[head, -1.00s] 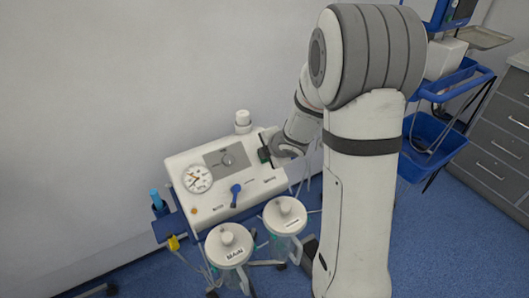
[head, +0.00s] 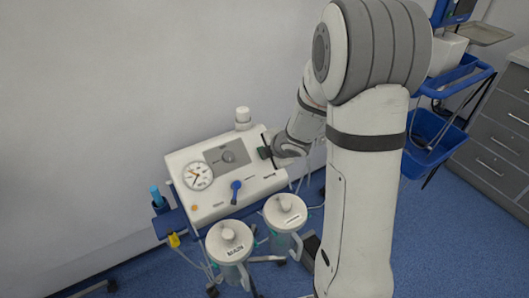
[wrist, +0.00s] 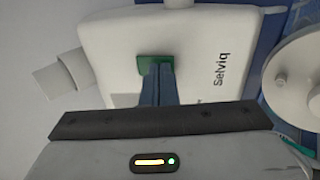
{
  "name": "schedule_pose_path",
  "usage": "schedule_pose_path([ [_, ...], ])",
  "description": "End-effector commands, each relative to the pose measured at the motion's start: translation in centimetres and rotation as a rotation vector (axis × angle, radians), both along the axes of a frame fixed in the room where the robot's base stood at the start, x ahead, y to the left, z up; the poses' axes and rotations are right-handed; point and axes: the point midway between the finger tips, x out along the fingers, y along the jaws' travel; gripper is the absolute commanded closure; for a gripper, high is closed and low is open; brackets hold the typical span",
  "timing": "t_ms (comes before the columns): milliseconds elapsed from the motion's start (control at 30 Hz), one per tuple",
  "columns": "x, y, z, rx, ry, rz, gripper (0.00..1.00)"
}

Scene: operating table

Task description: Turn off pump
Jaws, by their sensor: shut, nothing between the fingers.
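In the head view my gripper (head: 266,152) is at the panel's right edge and mostly covers the switch.
Two lidded jars, left (head: 229,242) and right (head: 285,213), stand in front of the pump. A white cap (head: 243,117) rises behind it, close to the wall. A blue basket (head: 428,143) and grey drawers (head: 497,132) are at the right.

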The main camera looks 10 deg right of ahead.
Motion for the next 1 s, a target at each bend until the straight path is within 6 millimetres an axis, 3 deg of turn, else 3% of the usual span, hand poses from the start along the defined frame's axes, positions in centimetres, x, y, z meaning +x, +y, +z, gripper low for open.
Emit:
schedule_pose_path([
  [167, 0.0, 0.0, 0.1, -0.001, 0.000, 0.001, 1.00],
  [333, -0.4, -0.1, 1.5, 0.000, -0.001, 0.002, 1.00],
  [533, -1.5, -0.5, 4.7, -0.001, 0.000, 0.003, 1.00],
  [800, -4.4, -1.7, 10.1, -0.001, -0.003, -0.001, 1.00],
  [1000, -5.6, -2.0, 12.0, -0.001, 0.000, 0.002, 1.00],
])
